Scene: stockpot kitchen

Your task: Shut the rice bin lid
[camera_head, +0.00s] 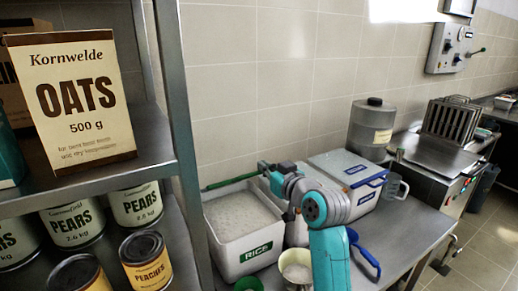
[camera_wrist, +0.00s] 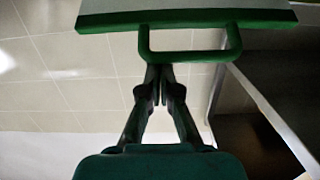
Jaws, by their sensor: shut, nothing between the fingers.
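The rice bin (camera_head: 245,258) is a white box with a green RICE label, standing on the steel counter. It is open, and pale rice (camera_head: 238,217) shows inside. A green edge of its lid (camera_head: 228,183) shows raised at the bin's back. In the wrist view the lid (camera_wrist: 190,20) is a pale panel with a green rim and a green loop handle (camera_wrist: 195,57). My gripper (camera_wrist: 160,72) is shut and empty, with its fingertips at the left part of the handle bar. I cannot tell whether they touch it. In the head view my gripper (camera_head: 268,170) is small, near the lid's right end.
A steel shelf (camera_head: 183,125) with oats (camera_head: 86,95) and several cans stands close at the left. A second white bin with a blue-rimmed lid (camera_head: 345,167), a grey canister (camera_head: 371,125), a jug (camera_head: 396,186) and a blue scoop (camera_head: 364,252) are on the counter.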

